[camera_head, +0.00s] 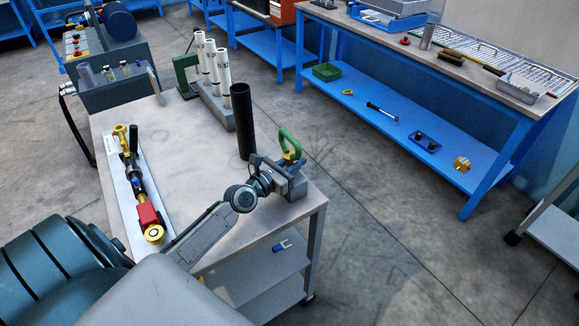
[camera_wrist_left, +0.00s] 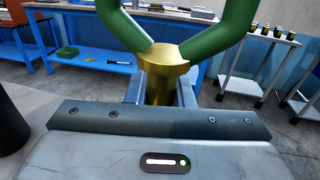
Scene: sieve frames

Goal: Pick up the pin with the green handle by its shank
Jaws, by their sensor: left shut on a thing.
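The pin with the green handle (camera_head: 290,144) is at the near right corner of the grey table in the head view. In the left wrist view its green loop handle (camera_wrist_left: 232,28) fills the top, above a brass-coloured collar and shank (camera_wrist_left: 163,62). My left gripper (camera_head: 285,172) is shut on the shank just below the handle. The two fingers show on either side of the brass in the left wrist view (camera_wrist_left: 160,92). The lower end of the pin is hidden by the gripper. I cannot tell whether it is clear of the tabletop. My right gripper is not in view.
A tall black tube (camera_head: 243,120) stands close behind my left gripper. White tubes (camera_head: 223,72) stand in a rack further back. A white board (camera_head: 122,190) with yellow and red fittings lies at the table's left. The table's middle is clear. A blue bench (camera_head: 440,105) stands beyond.

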